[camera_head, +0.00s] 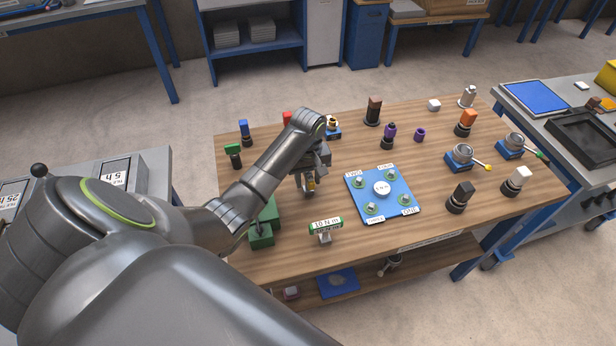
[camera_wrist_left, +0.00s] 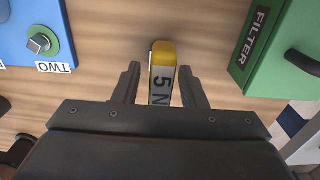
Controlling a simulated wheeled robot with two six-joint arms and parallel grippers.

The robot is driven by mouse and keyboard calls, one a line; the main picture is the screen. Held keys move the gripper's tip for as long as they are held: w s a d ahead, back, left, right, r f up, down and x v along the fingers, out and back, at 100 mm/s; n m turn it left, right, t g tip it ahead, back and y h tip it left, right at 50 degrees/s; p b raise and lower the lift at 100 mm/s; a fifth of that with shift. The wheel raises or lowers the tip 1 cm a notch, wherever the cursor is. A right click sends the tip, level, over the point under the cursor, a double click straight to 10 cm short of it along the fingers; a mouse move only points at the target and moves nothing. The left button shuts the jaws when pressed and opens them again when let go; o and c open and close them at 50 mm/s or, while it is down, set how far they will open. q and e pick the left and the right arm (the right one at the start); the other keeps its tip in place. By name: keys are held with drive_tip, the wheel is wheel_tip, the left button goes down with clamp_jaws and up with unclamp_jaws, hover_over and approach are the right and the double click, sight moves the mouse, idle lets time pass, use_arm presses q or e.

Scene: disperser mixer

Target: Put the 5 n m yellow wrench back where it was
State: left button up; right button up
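The yellow 5 N m wrench (camera_wrist_left: 162,75) shows in the left wrist view with its yellow end and "5 N" label between my left gripper's fingers (camera_wrist_left: 160,88). A narrow gap shows on each side of it, so the fingers look open around it. In the head view, my left gripper (camera_head: 310,188) points down over the table, left of the blue plate, and a bit of the yellow wrench (camera_head: 311,183) shows at its fingertips. The gripper hides most of the wrench there, and I cannot tell what its lower end rests on. My right gripper is not in view.
The blue plate (camera_head: 362,186) with numbered bolts lies just right of the gripper. A green filter box (camera_head: 262,236) is to the left, and a green 10 N m wrench (camera_head: 325,226) stands in front. Several coloured pieces stand along the wooden table's (camera_head: 350,146) back and right.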

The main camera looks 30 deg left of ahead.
use_arm(q)
drive_tip(key=shift+r, duration=0.25)
wheel_tip(320, 180, up, 5)
drive_tip(key=shift+w+f+b, duration=0.1)
drive_tip(key=shift+b, duration=0.3)
wheel_tip(320, 180, up, 6)
drive_tip(key=p, duration=0.4)
drive_tip(key=shift+r+p, duration=1)
